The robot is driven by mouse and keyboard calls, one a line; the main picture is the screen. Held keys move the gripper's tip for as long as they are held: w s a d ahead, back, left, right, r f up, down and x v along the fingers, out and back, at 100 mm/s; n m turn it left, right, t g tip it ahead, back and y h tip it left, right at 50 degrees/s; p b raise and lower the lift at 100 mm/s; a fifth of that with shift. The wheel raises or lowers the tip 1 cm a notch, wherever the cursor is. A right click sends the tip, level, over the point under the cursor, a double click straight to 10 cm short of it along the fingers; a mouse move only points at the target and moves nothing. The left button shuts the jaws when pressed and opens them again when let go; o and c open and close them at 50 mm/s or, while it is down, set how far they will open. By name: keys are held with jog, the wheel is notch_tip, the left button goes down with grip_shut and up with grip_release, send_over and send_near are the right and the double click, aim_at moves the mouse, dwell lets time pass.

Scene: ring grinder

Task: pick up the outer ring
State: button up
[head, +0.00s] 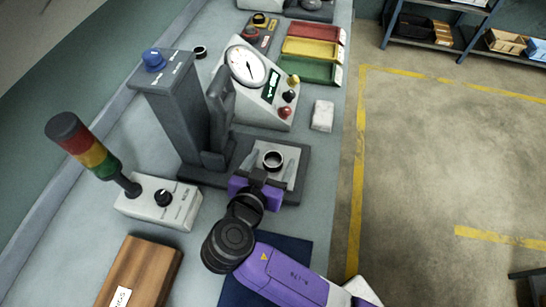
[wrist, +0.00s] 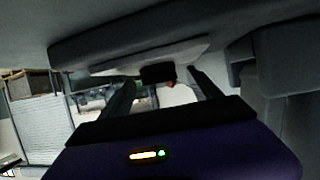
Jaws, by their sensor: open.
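A dark-rimmed ring (head: 272,159) stands on the pale plate (head: 292,179) of the grey machine in the head view. It looks like the outer ring. My gripper (head: 264,174) is purple with dark fingers and sits just in front of the ring, close over the plate. Whether it touches the ring cannot be told. In the wrist view my gripper (wrist: 160,82) shows its two fingers spread apart. A dark block-like shape (wrist: 158,74) shows between them, too dark to identify. A second small dark ring (head: 199,52) lies on the bench behind the machine.
The machine's grey column (head: 172,110) rises to the left of the plate. A gauge box (head: 257,82) stands behind it. A signal lamp (head: 85,147) and a wooden box (head: 139,274) are at left. Coloured trays (head: 311,50) and a white block (head: 323,115) lie further back.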

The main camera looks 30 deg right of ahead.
grip_shut()
dwell(0.3)
